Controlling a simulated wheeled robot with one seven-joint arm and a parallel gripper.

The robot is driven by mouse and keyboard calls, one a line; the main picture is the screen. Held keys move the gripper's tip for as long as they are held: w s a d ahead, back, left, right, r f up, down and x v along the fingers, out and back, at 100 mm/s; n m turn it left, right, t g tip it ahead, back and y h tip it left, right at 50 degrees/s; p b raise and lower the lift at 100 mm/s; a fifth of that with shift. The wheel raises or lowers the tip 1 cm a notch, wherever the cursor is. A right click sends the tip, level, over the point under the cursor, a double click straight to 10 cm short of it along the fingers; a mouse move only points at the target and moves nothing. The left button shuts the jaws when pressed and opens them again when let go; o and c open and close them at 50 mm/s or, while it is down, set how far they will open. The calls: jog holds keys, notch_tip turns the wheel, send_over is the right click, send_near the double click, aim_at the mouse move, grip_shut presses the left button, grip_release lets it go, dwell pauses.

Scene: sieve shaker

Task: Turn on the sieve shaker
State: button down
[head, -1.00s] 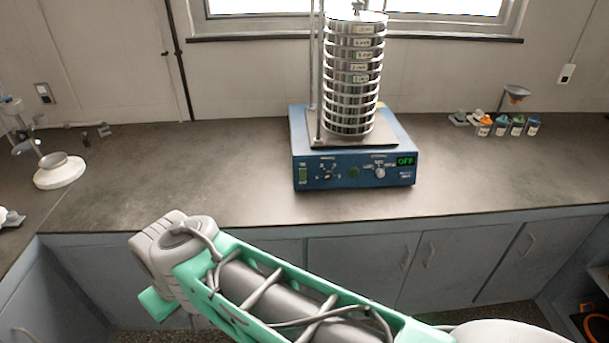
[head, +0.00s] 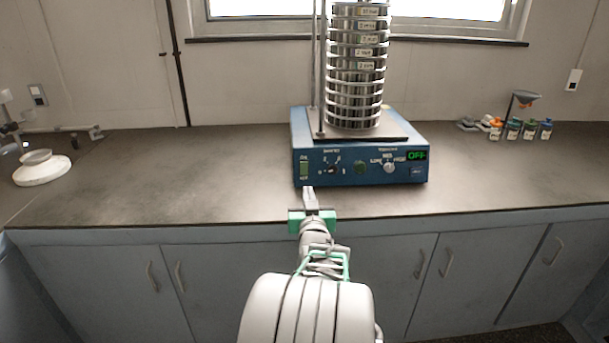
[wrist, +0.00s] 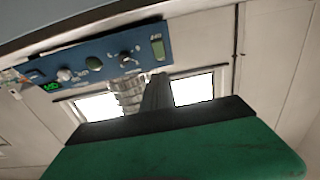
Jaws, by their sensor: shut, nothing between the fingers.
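The sieve shaker (head: 345,176) is a blue box on the counter with a tall stack of metal sieves (head: 356,75) on top. Its display (head: 417,156) reads OFF in green. In the wrist view the panel appears upside down, with the switch (wrist: 158,49) near the closed fingers (wrist: 157,88).
The counter (head: 220,190) is clear around the shaker. Several small capped bottles (head: 513,130) and a funnel on a stand (head: 525,97) are at the back right. A white round-based device (head: 42,168) is at the far left. Cabinets (head: 110,270) lie below the counter edge.

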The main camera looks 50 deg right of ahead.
aim_at(304, 163)
jog(key=x, duration=1.4)
jog(key=shift+a+f, duration=0.1)
